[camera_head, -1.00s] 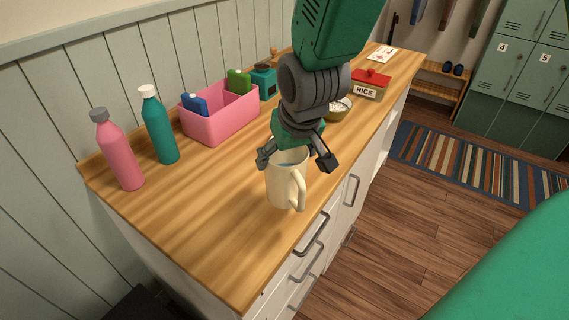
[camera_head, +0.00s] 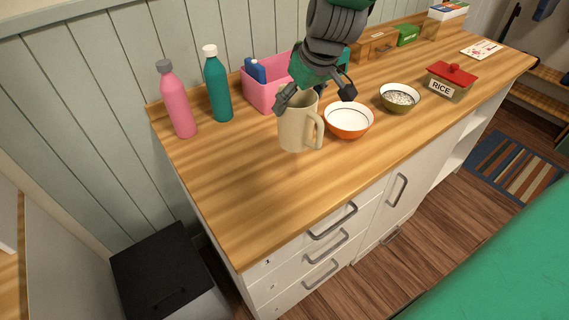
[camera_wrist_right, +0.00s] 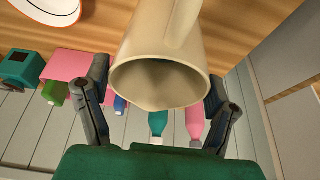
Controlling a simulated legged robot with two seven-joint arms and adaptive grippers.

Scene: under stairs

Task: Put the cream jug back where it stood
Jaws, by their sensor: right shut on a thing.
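The cream jug (camera_head: 296,127) is upright over the wooden counter, left of the orange bowl, with its handle toward the right. I cannot tell whether its base touches the counter. My right gripper (camera_head: 315,98) comes down from above and is shut on the jug near its rim. In the right wrist view the jug (camera_wrist_right: 160,40) sits between the two fingers of the right gripper (camera_wrist_right: 157,95), its open mouth toward the camera. My left gripper is not in view.
An orange bowl (camera_head: 349,121) is close on the jug's right. A green bowl (camera_head: 400,98) and the rice box (camera_head: 449,82) stand farther right. Pink (camera_head: 177,100) and teal (camera_head: 217,84) bottles and a pink bin (camera_head: 262,94) stand behind. The counter's (camera_head: 235,190) front left is bare.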

